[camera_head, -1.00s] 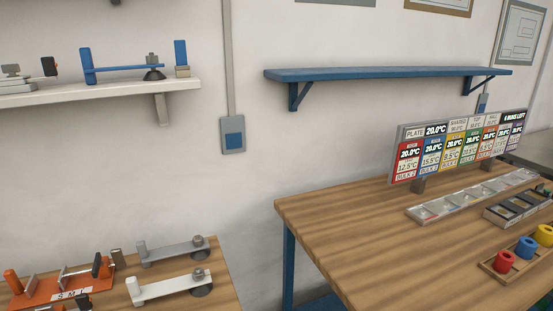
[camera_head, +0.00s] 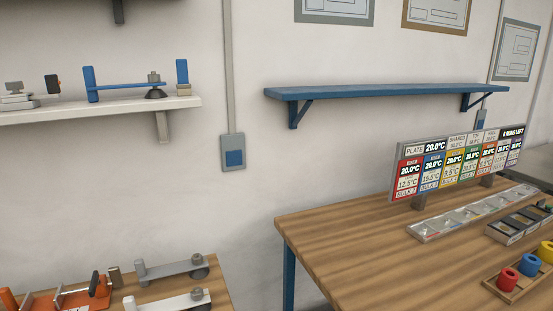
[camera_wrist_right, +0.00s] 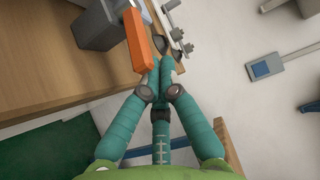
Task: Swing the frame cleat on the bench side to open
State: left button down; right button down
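No part is plainly marked as the frame cleat. At the lower left of the head view, an orange fixture (camera_head: 72,299) with upright handles stands on a wooden bench, cut off by the picture's bottom edge. To its right are a grey bar (camera_head: 172,271) and a white bar (camera_head: 165,303), each with a round knob. In the right wrist view, an orange part (camera_wrist_right: 138,42) lies beyond my right gripper (camera_wrist_right: 160,62). Its teal fingertips are close together with nothing seen between them; contact with the orange part cannot be told. My left gripper is out of view.
A second wooden bench (camera_head: 340,250) at right carries a temperature display (camera_head: 430,171), trays and coloured rings. A white shelf (camera_head: 100,110) and a blue shelf (camera_head: 390,91) hang on the wall. A grey bin (camera_wrist_right: 98,25) stands near the orange part.

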jog(key=shift+s, duration=0.1)
jog(key=shift+s+a+p, duration=0.2)
jog(key=shift+s+a, duration=0.15)
jog(key=shift+s, duration=0.45)
jog(key=shift+s+a+p, duration=0.2)
jog(key=shift+s+a, duration=0.15)
jog(key=shift+s, duration=0.5)
jog(key=shift+s+a+p, duration=0.2)
jog(key=shift+s+a, duration=0.15)
jog(key=shift+s, duration=0.45)
jog(key=shift+w, duration=0.2)
jog(key=shift+w+b, duration=0.45)
jog(key=shift+b, duration=0.05)
jog(key=d+b, duration=0.2)
jog(key=d, duration=0.5)
jog(key=shift+w, duration=0.25)
